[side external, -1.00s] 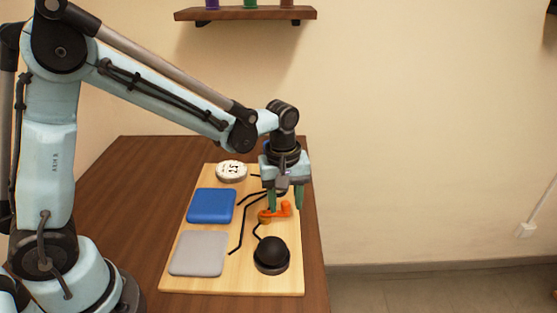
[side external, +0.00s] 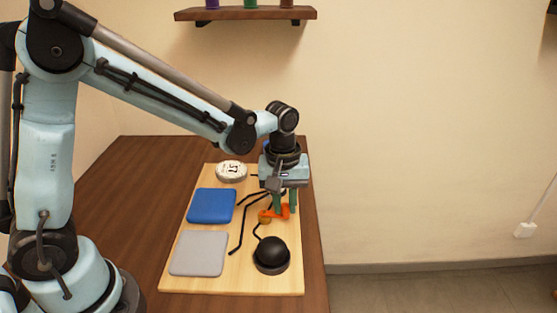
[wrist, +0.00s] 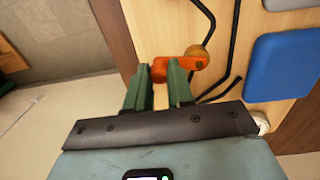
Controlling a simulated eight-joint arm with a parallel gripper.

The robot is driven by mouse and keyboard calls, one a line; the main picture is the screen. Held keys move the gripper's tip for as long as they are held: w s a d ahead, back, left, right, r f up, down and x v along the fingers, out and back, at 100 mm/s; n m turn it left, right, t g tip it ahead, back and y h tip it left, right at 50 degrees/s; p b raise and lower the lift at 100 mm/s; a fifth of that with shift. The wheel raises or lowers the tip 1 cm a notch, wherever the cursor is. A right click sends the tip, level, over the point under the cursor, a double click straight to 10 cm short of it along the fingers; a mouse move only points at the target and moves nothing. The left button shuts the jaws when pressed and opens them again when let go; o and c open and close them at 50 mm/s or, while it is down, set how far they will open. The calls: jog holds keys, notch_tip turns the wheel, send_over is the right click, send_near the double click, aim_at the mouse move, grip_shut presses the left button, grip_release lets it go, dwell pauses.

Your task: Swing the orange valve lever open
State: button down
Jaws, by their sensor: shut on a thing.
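In the wrist view my gripper (wrist: 160,72) is shut on the lever's free end, which is partly hidden by the fingers.
The board (side external: 222,285) also carries a blue pad (side external: 211,206), a grey pad (side external: 199,253), a black dome (side external: 271,252), a round white dial (side external: 231,171) and black tubes. The table's right edge lies close beside the board. A shelf (side external: 246,14) hangs on the wall.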

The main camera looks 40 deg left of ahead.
aim_at(274, 212)
jog(key=m, duration=0.2)
jog(key=s+m, duration=0.1)
jog(key=s+d+m, duration=0.1)
jog(key=m, duration=0.1)
jog(key=shift+m, duration=0.3)
jog(key=shift+s+a+m, duration=0.1)
jog(key=shift+s+m, duration=0.35)
jog(key=shift+m, duration=0.65)
jog(key=shift+s+a+m, duration=0.1)
jog(key=shift+s+m, duration=0.35)
jog(key=shift+m, duration=0.65)
jog(key=c, duration=1)
grip_release()
jog(key=shift+r, duration=0.1)
notch_tip(274, 212, up, 12)
jog(key=shift+a, duration=0.25)
jog(key=shift+s, duration=0.1)
